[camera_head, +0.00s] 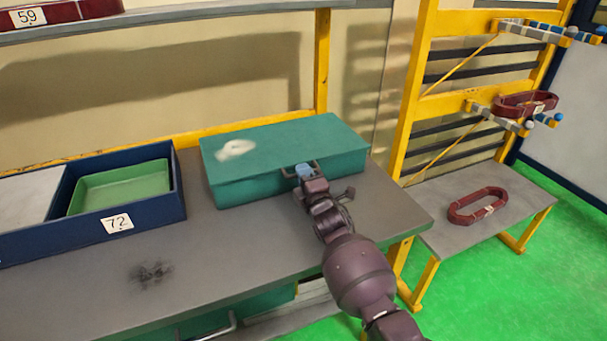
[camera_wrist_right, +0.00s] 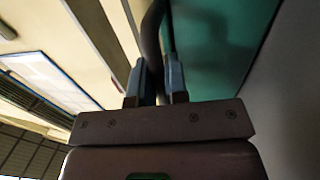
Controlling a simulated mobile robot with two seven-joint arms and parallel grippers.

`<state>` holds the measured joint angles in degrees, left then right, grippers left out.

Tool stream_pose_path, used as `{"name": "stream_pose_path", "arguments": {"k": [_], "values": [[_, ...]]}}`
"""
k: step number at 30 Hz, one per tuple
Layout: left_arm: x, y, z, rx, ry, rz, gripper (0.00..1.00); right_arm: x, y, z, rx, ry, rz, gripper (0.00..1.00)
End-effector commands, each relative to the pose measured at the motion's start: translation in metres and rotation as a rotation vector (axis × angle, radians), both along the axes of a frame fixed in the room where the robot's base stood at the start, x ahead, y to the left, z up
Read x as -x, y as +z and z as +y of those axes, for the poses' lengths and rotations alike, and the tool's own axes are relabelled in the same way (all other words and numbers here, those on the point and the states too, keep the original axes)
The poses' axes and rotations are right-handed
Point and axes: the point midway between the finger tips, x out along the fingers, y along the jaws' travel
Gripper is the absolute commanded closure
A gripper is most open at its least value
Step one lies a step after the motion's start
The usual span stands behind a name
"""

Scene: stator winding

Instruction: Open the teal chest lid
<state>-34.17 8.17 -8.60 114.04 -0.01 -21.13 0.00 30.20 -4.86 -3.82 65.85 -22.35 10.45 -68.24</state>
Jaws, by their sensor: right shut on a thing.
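The teal chest (camera_head: 250,150) stands on the grey workbench with its lid down. A worn pale patch marks the lid's top at left. A dark bar handle (camera_head: 287,171) sits on the chest's front. My right gripper (camera_head: 304,170) is at the front of the chest, shut on the handle. In the right wrist view, the fingers of my right gripper (camera_wrist_right: 157,80) close around the dark curved handle (camera_wrist_right: 152,40), with the teal chest front (camera_wrist_right: 215,50) beside it. My left gripper is not in view.
A navy bin (camera_head: 160,205) labelled 72 holds a green tray (camera_head: 120,188), left of the chest. A yellow rack (camera_head: 425,80) and a low table with a dark red coil (camera_head: 477,205) stand at right. The grey bench (camera_head: 220,240) is clear in front, with a dark smudge.

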Motion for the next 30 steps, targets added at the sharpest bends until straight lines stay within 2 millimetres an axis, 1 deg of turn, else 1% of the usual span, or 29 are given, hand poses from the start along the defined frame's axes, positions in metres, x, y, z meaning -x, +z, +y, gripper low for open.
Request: {"name": "stream_pose_path", "arguments": {"k": [4, 7, 11, 14, 20, 24, 30], "values": [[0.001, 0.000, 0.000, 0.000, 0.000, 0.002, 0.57, 0.000, 0.000, 0.000, 0.000, 0.000, 0.000, 1.00], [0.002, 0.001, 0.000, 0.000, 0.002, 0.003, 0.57, 0.000, 0.004, 0.000, 0.000, 0.000, -0.001, 1.00], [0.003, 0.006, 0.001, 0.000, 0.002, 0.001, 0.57, 0.000, 0.014, 0.000, 0.000, 0.000, -0.004, 1.00], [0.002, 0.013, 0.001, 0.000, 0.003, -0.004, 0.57, -0.001, 0.026, 0.000, 0.001, 0.000, -0.007, 1.00], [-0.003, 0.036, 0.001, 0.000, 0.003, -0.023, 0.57, -0.006, 0.067, 0.002, 0.000, 0.000, -0.010, 1.00], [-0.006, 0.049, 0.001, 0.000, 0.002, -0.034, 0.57, -0.014, 0.096, 0.004, 0.001, 0.000, -0.010, 1.00], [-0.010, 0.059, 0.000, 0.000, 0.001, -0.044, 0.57, -0.029, 0.130, 0.009, 0.001, 0.000, -0.008, 1.00]]}}
